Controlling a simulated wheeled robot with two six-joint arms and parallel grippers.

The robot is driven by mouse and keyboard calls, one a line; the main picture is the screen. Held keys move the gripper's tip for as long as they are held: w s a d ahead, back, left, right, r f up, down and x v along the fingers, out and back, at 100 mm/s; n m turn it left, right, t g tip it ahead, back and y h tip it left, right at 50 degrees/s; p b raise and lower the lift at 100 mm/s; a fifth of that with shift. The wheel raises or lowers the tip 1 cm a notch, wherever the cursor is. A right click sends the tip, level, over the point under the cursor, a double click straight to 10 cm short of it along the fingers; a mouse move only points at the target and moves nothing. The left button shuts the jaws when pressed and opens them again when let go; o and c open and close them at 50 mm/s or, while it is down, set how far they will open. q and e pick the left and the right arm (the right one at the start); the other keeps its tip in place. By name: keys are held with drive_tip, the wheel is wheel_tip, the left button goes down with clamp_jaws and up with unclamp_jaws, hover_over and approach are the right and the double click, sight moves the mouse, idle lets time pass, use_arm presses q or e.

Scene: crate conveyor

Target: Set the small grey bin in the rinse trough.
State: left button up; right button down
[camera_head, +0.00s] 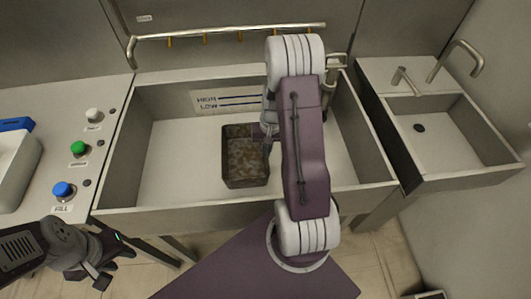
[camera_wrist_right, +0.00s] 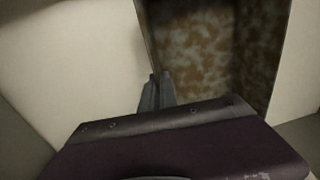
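The small grey bin (camera_head: 245,183), its inside stained brown, is upright within the outline of the rinse trough (camera_head: 160,215), near the middle. I cannot tell whether its base touches the trough floor. My right gripper (camera_head: 266,131) is at the bin's right wall, partly hidden by my arm. In the right wrist view, the right gripper's fingers (camera_wrist_right: 157,88) are close together with the bin's wall (camera_wrist_right: 147,35) running between them, and the stained inside lies beside them. My left gripper (camera_head: 118,262) is open and empty, in front of the trough's left corner.
A pipe with several brass nozzles (camera_head: 240,33) runs along the trough's back, above a HIGH/LOW level label (camera_head: 215,102). A panel with white, green and blue buttons (camera_head: 63,190) is at left. A smaller sink (camera_head: 430,125) is at right. The trough's left floor is clear.

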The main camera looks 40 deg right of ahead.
drive_tip(key=shift+f, duration=0.6)
drive_tip(key=shift+w, duration=0.1)
drive_tip(key=c, duration=2)
unclamp_jaws()
drive_tip(key=o, duration=0.4)
drive_tip(key=shift+c, duration=0.2)
